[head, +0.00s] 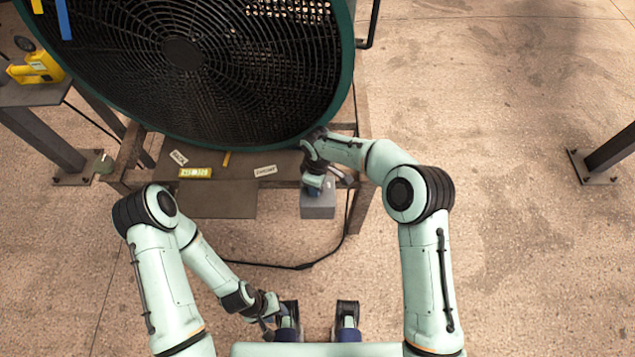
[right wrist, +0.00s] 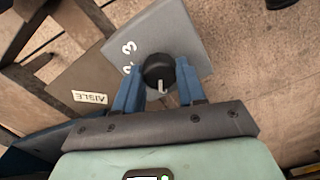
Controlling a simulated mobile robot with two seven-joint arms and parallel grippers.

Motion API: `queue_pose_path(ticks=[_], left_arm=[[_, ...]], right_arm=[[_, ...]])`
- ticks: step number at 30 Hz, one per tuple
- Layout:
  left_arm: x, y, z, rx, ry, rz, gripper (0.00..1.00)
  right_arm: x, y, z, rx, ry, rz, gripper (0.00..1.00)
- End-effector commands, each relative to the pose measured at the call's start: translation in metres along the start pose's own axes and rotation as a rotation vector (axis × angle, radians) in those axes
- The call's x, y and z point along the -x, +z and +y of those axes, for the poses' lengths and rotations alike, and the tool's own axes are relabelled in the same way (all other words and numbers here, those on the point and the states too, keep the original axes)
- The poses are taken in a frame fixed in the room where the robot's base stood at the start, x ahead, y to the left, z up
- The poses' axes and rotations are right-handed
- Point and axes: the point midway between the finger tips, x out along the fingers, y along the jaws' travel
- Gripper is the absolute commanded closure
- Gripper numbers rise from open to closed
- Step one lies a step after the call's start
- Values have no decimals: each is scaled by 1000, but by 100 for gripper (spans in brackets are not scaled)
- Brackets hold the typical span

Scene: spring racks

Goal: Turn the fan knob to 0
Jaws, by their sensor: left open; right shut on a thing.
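The fan knob (right wrist: 158,69) is a round black dial with a white pointer line. It sits on a grey control box (head: 318,209), whose top also shows in the right wrist view (right wrist: 180,35). The pointer points down in that view, toward my gripper's palm. A white 3 and a partly covered mark show left of the knob; no 0 is visible. My right gripper (right wrist: 158,82) has its blue fingers on both sides of the knob, shut on it. In the head view my right gripper (head: 315,184) hides the knob. My left gripper (head: 272,314) is open, low near my base.
A large green-rimmed fan (head: 348,75) stands behind the box on a wooden frame with labelled tags (head: 265,171). A black cable (head: 290,266) runs over the floor from the box. A yellow device (head: 38,70) sits on a stand at left.

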Motion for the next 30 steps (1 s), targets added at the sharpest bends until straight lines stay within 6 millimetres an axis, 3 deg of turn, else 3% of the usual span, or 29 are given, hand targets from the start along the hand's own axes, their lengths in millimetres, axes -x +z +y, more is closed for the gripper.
queue_pose_path(ticks=[11,12,13,14,23,26,30], left_arm=[[0,0,0,0,0,0,57],[0,0,0,0,0,0,57],[0,0,0,0,0,0,57],[0,0,0,0,0,0,57],[0,0,0,0,0,0,57],[0,0,0,0,0,0,57],[2,0,1,0,0,0,57]], right_arm=[[1,0,1,5,2,1,91],[1,0,1,5,3,1,47],[1,0,1,4,2,1,38],[1,0,1,4,2,1,35],[2,0,0,3,1,1,35],[9,0,0,3,2,1,35],[34,-1,1,3,5,3,35]])
